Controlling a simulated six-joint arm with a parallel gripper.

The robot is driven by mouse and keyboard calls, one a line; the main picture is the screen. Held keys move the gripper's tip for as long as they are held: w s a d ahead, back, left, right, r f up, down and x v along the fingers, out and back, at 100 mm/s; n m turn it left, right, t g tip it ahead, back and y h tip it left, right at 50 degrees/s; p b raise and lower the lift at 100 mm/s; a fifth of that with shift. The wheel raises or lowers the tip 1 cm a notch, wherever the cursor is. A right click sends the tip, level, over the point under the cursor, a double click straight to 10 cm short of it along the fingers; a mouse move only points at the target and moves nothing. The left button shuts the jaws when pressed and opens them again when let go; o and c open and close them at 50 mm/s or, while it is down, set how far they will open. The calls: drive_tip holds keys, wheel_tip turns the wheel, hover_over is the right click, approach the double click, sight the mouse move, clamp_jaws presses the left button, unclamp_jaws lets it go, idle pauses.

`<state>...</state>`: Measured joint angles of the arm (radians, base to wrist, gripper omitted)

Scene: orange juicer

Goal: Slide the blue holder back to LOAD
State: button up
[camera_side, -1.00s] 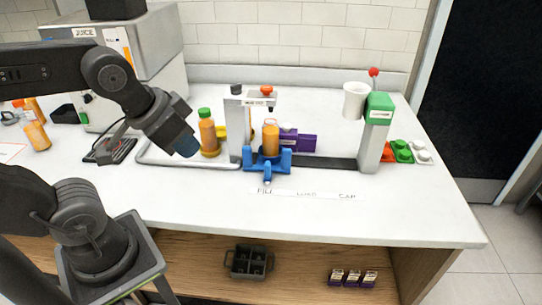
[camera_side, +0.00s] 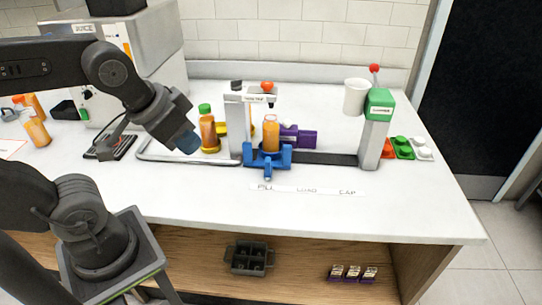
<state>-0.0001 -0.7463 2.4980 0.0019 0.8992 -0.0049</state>
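The blue holder (camera_side: 268,160) sits on the dark track at its left part, under the filling head (camera_side: 259,97), by the FILL word of the label strip. A bottle of orange juice (camera_side: 271,132) without a visible cap stands upright in it. The LOAD word (camera_side: 306,190) is on the strip to the right of the holder. My gripper (camera_side: 186,141) hangs to the left of the holder, apart from it, near the metal rail. Its fingers point down and to the right; their gap cannot be made out.
A green-capped juice bottle (camera_side: 208,131) stands between my gripper and the filling post. A purple block (camera_side: 299,136) lies behind the track. The green-topped capping post (camera_side: 376,130) stands at the track's right end. The counter front is clear.

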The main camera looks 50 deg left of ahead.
drive_tip(key=o, duration=0.6)
drive_tip(key=w+a+f+n+g+y, duration=0.1)
drive_tip(key=w+a+n, duration=0.1)
drive_tip(key=w, duration=0.5)
drive_tip(key=shift+w+a+f+n, duration=0.2)
drive_tip(key=shift+w+n, duration=0.2)
drive_tip(key=shift+n, duration=0.2)
drive_tip(key=shift+o, duration=0.3)
drive_tip(key=w+a+f+n+y, duration=0.1)
drive_tip(key=w+f+n, duration=0.1)
drive_tip(key=w, duration=0.3)
drive_tip(key=shift+w+a+f+g, duration=0.3)
drive_tip(key=shift+f, duration=0.1)
drive_tip(key=n+y, duration=0.1)
drive_tip(key=n, duration=0.3)
approach(268, 160)
drive_tip(key=shift+g, duration=0.4)
drive_tip(key=x, duration=1.2)
drive_tip(key=shift+w+a+f, duration=0.15)
drive_tip(key=shift+w+a, duration=0.05)
drive_tip(key=shift+w, duration=0.25)
drive_tip(key=shift+c, duration=0.4)
clamp_jaws()
